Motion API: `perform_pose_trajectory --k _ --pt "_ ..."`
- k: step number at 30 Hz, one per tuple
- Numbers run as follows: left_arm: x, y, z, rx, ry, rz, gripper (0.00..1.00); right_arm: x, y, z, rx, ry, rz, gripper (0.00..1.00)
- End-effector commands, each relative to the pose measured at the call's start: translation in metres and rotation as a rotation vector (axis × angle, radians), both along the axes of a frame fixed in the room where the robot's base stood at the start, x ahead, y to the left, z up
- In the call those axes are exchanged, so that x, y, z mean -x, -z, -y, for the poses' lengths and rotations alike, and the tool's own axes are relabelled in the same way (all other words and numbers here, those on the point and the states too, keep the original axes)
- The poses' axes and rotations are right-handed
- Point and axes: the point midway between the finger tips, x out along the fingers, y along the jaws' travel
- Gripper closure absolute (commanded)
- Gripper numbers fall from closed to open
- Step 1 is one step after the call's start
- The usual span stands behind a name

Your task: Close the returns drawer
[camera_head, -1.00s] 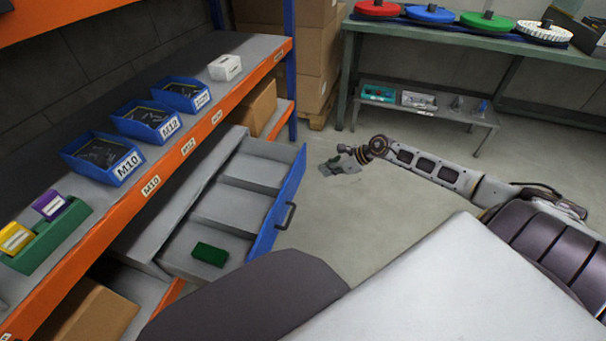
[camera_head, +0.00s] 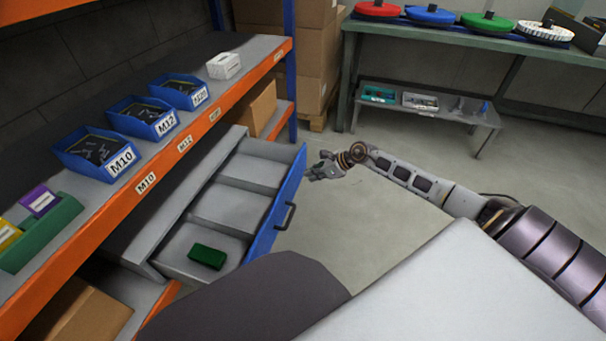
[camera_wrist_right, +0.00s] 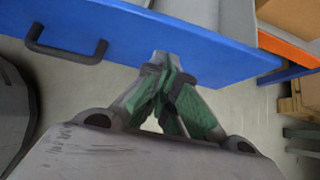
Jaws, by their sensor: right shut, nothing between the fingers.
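The returns drawer (camera_head: 226,206) stands pulled out from under the orange-edged shelf. It has a blue front (camera_head: 288,190), a dark handle (camera_head: 287,215) and grey compartments. A green block (camera_head: 207,257) lies in its nearest compartment. My right gripper (camera_head: 312,174) is just right of the blue front, beyond the handle. In the right wrist view the shut, empty fingers (camera_wrist_right: 162,62) point at the blue front (camera_wrist_right: 190,45), right of the handle (camera_wrist_right: 66,48). I cannot tell whether they touch it. My left gripper is not in view.
The shelf (camera_head: 150,185) above the drawer holds blue bins (camera_head: 97,152) labelled M10 and M12 and a white box (camera_head: 224,66). Cardboard boxes (camera_head: 285,50) stand behind. A green bench (camera_head: 470,35) with coloured reels is at the back right. The floor (camera_head: 370,215) right of the drawer is clear.

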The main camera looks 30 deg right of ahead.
Motion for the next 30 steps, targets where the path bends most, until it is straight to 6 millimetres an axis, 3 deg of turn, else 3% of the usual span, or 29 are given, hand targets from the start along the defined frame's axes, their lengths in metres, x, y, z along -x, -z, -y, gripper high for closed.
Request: perform_pose_trajectory --k 11,30 --pt "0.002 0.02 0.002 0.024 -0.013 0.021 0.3 -0.022 -0.001 -0.018 0.0 -0.001 0.004 1.0" --pt "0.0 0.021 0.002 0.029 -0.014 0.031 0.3 -0.028 -0.002 -0.023 0.001 -0.001 0.002 1.0"
